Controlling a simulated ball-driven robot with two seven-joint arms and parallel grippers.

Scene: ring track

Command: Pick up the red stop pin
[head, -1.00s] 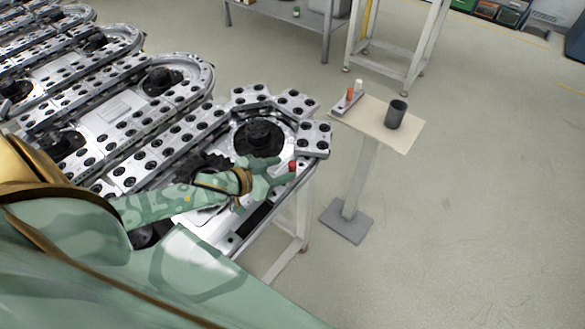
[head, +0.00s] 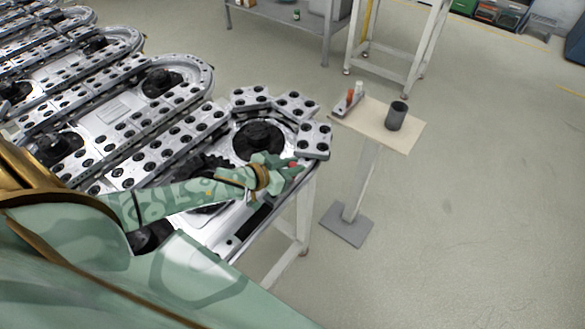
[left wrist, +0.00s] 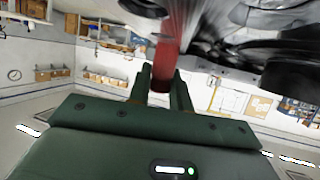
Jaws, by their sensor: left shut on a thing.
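The red stop pin shows in the left wrist view (left wrist: 165,62) between the two fingers of my left gripper (left wrist: 160,90). My left gripper is shut on it, one finger on each side. In the head view only a small bit of the red pin (head: 293,165) shows at the tips of my left gripper (head: 285,169), at the right end of the ring track (head: 258,140), near its corner edge. The fingers hide most of the pin there. I cannot tell whether the pin is clear of the track. My right gripper is not in view.
A small stand (head: 415,140) to the right carries a dark grey cup (head: 396,116) and a narrow holder (head: 345,104) with an orange and a white piece. Track plates (head: 314,140) lie just behind my gripper. The floor at the right is clear.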

